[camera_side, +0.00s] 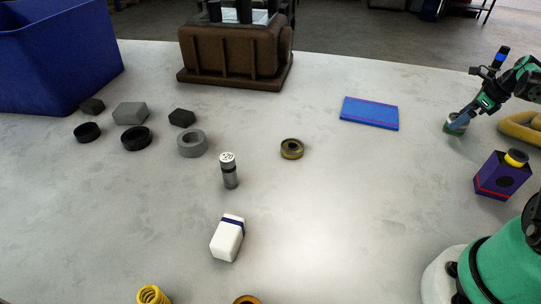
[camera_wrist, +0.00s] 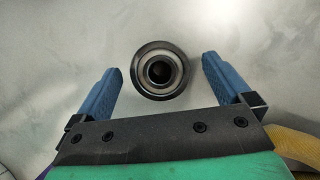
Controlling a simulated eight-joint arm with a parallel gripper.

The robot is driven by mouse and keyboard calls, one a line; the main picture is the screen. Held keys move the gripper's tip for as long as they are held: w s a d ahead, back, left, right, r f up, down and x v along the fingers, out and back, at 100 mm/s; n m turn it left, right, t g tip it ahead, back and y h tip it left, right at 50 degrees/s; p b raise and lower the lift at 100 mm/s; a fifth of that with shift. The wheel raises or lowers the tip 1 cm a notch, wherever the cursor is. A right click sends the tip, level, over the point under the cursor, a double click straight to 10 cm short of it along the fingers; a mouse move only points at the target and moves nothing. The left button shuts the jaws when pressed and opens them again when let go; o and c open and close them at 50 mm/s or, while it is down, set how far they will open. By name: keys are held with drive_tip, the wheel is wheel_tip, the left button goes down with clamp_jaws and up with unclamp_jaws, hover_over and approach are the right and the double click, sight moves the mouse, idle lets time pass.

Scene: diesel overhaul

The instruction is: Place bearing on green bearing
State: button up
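My gripper (camera_side: 461,117) is low over the table at the far right in the side view. In the wrist view my gripper (camera_wrist: 161,66) is open, with one blue finger on each side of a round bearing (camera_wrist: 160,91). The bearing has a dark outer ring, a steel inner ring and a dark bore; gaps show between it and both fingers. In the side view this bearing (camera_side: 455,128) looks greenish and is partly hidden by the fingers.
Farther left are a metal cylinder (camera_side: 229,170), a white block (camera_side: 228,238) and several grey and black parts.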

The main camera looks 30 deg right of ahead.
drive_tip(key=a+v, duration=0.1)
drive_tip(key=v, duration=0.7)
drive_tip(key=w+a+r+n+h, duration=0.1)
drive_tip(key=w+a+r+n, duration=0.25)
drive_tip(key=a+n, duration=0.45)
drive_tip(key=w+a+r+n, duration=0.2)
drive_tip(key=w+a+n, duration=0.35)
drive_tip(key=a, duration=0.45)
drive_tip(key=s+a+n+t, duration=0.1)
drive_tip(key=s+a+n, duration=0.1)
drive_tip(key=a+n, duration=0.7)
drive_tip(key=s+a+f+n+t, duration=0.1)
drive_tip(key=s+a+n, duration=0.1)
drive_tip(key=a+n, duration=0.8)
drive_tip(key=shift+s+f+n+t, duration=0.25)
drive_tip(key=shift+s+n+t, duration=0.15)
drive_tip(key=shift+n, duration=0.25)
